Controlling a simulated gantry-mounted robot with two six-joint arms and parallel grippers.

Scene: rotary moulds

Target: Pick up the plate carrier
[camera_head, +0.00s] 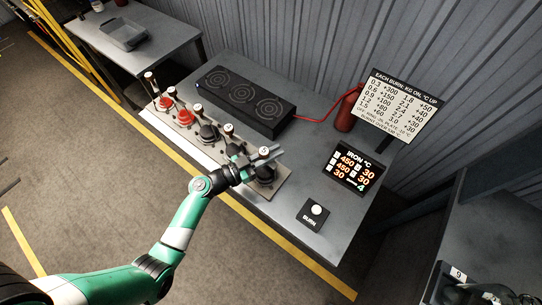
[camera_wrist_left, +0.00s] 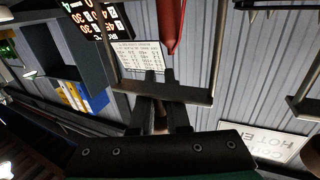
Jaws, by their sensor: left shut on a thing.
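My left gripper (camera_head: 251,166) is at the near right end of the row of handled pieces on the bench, beside the upright handle marked 5 (camera_head: 264,150). Two pale grey prongs show past its jaws in the head view. In the left wrist view my left gripper (camera_wrist_left: 160,115) is shut on the middle of a dark U-shaped fork (camera_wrist_left: 190,94), with one arm of the fork on each side. This fork looks like the plate carrier. The gripped part is mostly hidden between the fingers. My right gripper is not in view.
Several red and black handled pieces (camera_head: 181,118) stand in the row. Behind are a black three-ring heater (camera_head: 240,95), a red cylinder (camera_head: 347,110), a display (camera_head: 352,168) and a sign (camera_head: 401,105). A burn button box (camera_head: 315,214) sits at right. The bench front is partly clear.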

